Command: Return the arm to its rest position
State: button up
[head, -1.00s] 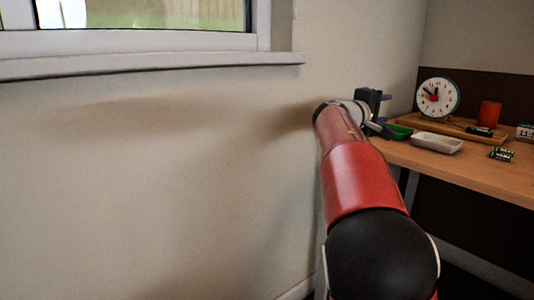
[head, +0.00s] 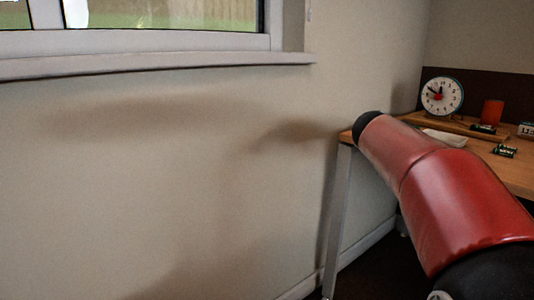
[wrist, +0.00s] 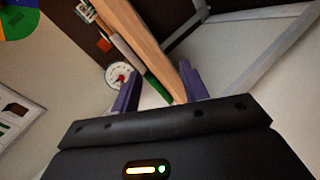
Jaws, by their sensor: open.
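My arm shows red and black in the head view, reaching from the lower right towards the desk's left end. My gripper is hidden behind it there. In the wrist view my gripper (wrist: 158,95) has its two purple fingers spread wide apart with nothing held between them. The wooden desk (head: 522,178) stands at the right in the head view. Its edge also shows tilted beyond the fingers in the wrist view (wrist: 150,40).
On the desk are a round clock (head: 441,96), a red cup (head: 492,112), a pale tray (head: 447,138) and a dark battery-like item (head: 504,151). A metal desk leg (head: 338,220) stands below. A plain wall (head: 180,180) and window sill (head: 160,66) fill the left.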

jog(key=s+a+f+m+g+y, duration=0.1)
jog(key=s+a+f+y, duration=0.2)
jog(key=s+a+f, duration=0.55)
jog(key=s+a+f+m+g+y, duration=0.1)
jog(key=s+a+f+m+y, duration=0.25)
jog(key=s, duration=0.85)
jog(key=s+a+f+n+g+y, duration=0.1)
jog(key=s+a+f+y, duration=0.3)
jog(key=s+f, duration=0.5)
notch_tip(320, 180, up, 14)
jog(key=s+a+p, duration=0.1)
jog(key=p, duration=1.2)
jog(key=shift+s+a+h, duration=0.2)
jog(key=shift+s+h, duration=0.05)
jog(key=shift+h, duration=0.1)
